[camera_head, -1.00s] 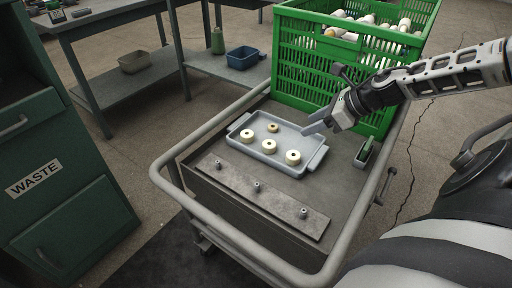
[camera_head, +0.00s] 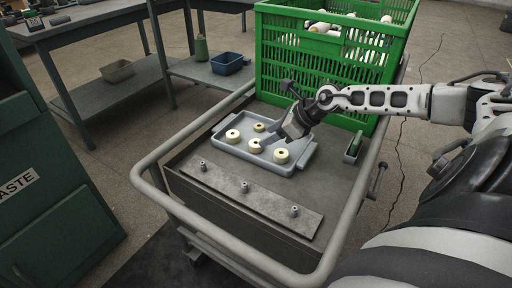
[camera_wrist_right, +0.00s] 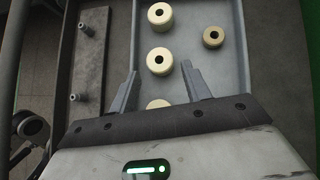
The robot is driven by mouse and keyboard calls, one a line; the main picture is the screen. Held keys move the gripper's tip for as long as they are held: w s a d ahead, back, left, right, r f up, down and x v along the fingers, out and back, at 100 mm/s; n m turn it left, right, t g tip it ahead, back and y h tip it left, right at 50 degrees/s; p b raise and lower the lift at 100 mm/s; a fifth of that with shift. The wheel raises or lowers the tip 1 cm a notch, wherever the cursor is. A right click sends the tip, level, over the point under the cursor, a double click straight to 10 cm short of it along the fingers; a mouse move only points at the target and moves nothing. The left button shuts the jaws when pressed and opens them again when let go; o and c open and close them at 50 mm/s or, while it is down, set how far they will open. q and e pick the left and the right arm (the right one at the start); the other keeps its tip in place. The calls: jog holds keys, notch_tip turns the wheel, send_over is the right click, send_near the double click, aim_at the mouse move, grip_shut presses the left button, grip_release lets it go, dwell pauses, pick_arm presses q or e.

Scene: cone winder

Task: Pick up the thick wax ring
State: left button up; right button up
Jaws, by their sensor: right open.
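Four pale cream wax rings with dark holes stand in a grey tray (camera_head: 301,166). Three form a row: the left ring (camera_head: 232,134), the middle ring (camera_head: 255,147) and the right ring (camera_head: 281,156), which looks tallest. A smaller ring (camera_head: 259,127) sits behind the row. My right gripper (camera_head: 268,142) is open and empty over the tray. In the right wrist view its fingers (camera_wrist_right: 160,70) point toward the middle ring (camera_wrist_right: 159,61), which shows between the tips; the right ring (camera_wrist_right: 158,103) is partly hidden by the gripper body. My left gripper is out of view.
A metal plate with three pegs (camera_head: 220,186) lies in front of the tray on the railed cart. A green crate (camera_head: 285,65) of cones stands behind. A green WASTE cabinet (camera_head: 60,215) stands left.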

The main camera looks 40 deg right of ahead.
aim_at(256, 142)
jog(key=b+x, duration=0.1)
jog(key=x, duration=0.3)
jog(key=shift+f, duration=0.1)
jog(key=shift+w+a+f, duration=0.2)
jog(key=shift+w+f, duration=0.05)
jog(key=shift+f, duration=0.05)
jog(key=c, duration=0.8)
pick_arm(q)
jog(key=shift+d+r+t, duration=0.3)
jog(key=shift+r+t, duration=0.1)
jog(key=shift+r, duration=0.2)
pick_arm(e)
jog(key=shift+o, duration=0.2)
jog(key=shift+r, duration=0.1)
